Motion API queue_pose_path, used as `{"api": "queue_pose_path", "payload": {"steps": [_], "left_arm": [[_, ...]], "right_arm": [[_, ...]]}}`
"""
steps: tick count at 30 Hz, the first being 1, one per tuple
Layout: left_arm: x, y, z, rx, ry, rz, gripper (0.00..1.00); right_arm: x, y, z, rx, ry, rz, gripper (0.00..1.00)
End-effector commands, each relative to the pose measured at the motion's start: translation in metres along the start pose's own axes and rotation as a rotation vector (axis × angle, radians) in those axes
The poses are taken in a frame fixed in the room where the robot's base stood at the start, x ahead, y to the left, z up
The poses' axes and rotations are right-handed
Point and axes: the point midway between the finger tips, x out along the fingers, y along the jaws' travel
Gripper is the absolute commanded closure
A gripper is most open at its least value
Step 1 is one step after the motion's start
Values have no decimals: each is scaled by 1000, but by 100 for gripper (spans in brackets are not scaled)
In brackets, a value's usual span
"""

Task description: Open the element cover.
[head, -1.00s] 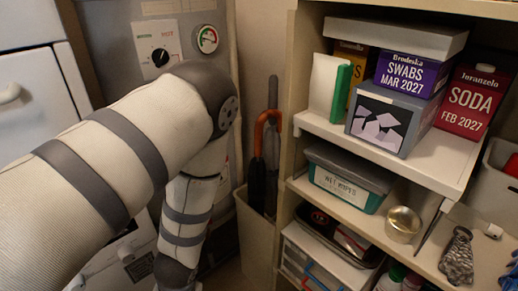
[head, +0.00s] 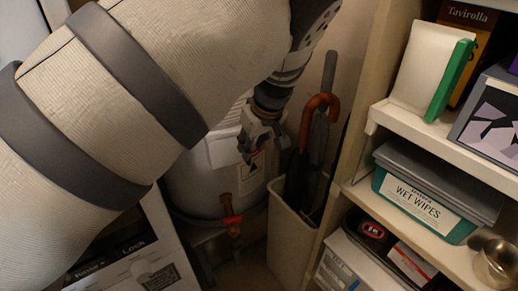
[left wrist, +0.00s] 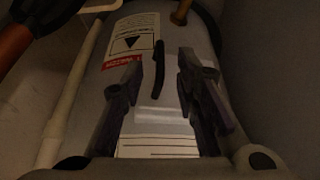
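A pale cylindrical water heater tank (head: 190,185) stands in the corner, its upper part hidden by my left arm. A light panel (head: 224,150), which looks like the element cover, projects from its front beside my left gripper (head: 257,145). In the left wrist view, my left gripper (left wrist: 160,78) is open, its two fingers apart. A thin dark curved strip (left wrist: 158,70), perhaps a handle on the cover, lies between the fingers in the picture. I cannot tell whether they touch it. A white lined label (left wrist: 157,147) shows below it. My right gripper is out of view.
A drain valve with a red handle (head: 231,218) is low on the tank. A bin (head: 288,235) holding umbrellas (head: 316,135) stands to the right. Shelves with a wet wipes box (head: 425,200) fill the right side.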

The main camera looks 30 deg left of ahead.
Motion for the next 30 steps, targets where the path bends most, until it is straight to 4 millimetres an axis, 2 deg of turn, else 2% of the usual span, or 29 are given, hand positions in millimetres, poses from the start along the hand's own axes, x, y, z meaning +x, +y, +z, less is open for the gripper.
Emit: {"api": "queue_pose_path", "payload": {"steps": [1, 3, 8, 17, 18, 21, 30], "left_arm": [[15, -1, 1, 0, -3, -5, 72], [29, -1, 1, 1, -2, -4, 72], [47, -1, 0, 1, -1, -1, 72], [50, 0, -1, 1, 1, 2, 72], [50, 0, 0, 1, 1, 2, 81], [50, 0, 0, 1, 1, 1, 100], [50, 0, -1, 3, 1, 2, 100]], "right_arm": [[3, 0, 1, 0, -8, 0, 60], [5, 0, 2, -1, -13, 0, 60], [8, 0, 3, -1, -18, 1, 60], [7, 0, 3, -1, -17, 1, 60], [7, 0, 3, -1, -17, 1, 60], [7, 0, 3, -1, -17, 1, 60], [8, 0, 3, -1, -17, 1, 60]]}}
